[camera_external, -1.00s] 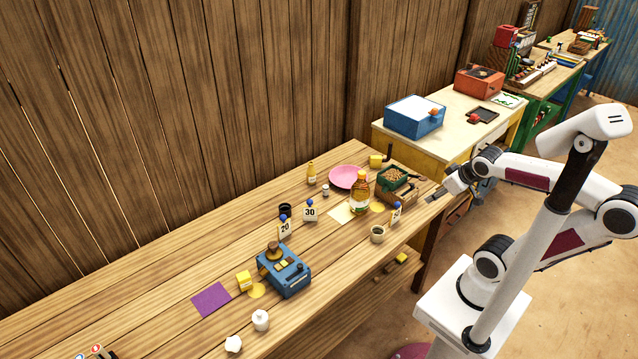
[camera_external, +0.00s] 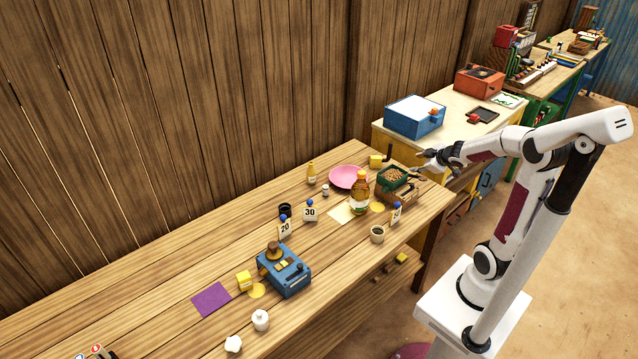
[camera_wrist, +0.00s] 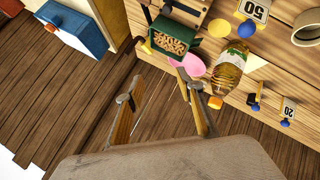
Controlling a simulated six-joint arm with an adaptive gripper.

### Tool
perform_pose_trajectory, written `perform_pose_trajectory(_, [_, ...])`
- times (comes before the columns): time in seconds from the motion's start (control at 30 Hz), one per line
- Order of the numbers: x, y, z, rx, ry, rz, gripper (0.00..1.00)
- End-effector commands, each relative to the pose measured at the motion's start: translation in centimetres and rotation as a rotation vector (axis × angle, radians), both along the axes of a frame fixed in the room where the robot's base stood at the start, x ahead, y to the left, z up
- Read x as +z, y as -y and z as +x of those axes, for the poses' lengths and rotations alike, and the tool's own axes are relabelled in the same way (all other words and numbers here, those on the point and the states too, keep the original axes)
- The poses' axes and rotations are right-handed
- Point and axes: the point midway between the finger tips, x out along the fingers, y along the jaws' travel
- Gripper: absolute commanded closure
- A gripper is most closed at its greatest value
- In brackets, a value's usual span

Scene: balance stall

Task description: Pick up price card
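Three price cards with blue knobs stand on the wooden table: the 20 card (camera_external: 285,230), the 30 card (camera_external: 310,213) and the 50 card (camera_external: 396,215) near the front edge. In the wrist view the 50 card (camera_wrist: 255,10) is at the top right, the 20 card (camera_wrist: 288,112) at the right edge, and the other card (camera_wrist: 255,95) is seen nearly edge-on. My gripper (camera_external: 424,157) is raised beyond the table's right end, away from all the cards. In the wrist view my gripper (camera_wrist: 155,88) has its fingers spread with nothing between them.
An amber bottle (camera_external: 360,195), a pink plate (camera_external: 345,177) and a small cup (camera_external: 377,234) stand around the cards. A blue box (camera_external: 414,117) is on the neighbouring counter.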

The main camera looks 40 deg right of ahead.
Motion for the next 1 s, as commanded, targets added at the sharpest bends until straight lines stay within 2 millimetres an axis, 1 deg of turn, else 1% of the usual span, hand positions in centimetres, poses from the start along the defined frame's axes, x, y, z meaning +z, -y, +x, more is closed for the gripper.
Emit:
perform_pose_trajectory(0.03, [-0.9, 0.5, 0.5, 0.023, -0.006, -0.003, 0.63])
perform_pose_trajectory(0.2, [-3.3, 1.2, 2.0, 0.128, -0.012, -0.010, 0.63])
perform_pose_trajectory(0.47, [-7.7, 1.3, 3.0, 0.298, -0.020, 0.027, 0.63])
perform_pose_trajectory(0.57, [-9.6, 1.0, 2.9, 0.364, -0.022, 0.056, 0.63])
perform_pose_trajectory(0.73, [-12.5, 0.2, 2.2, 0.476, -0.019, 0.123, 0.63])
perform_pose_trajectory(0.9, [-15.0, -1.0, 0.9, 0.577, -0.009, 0.207, 0.63])
perform_pose_trajectory(1.0, [-16.2, -1.7, -0.1, 0.631, 0.000, 0.259, 0.63])
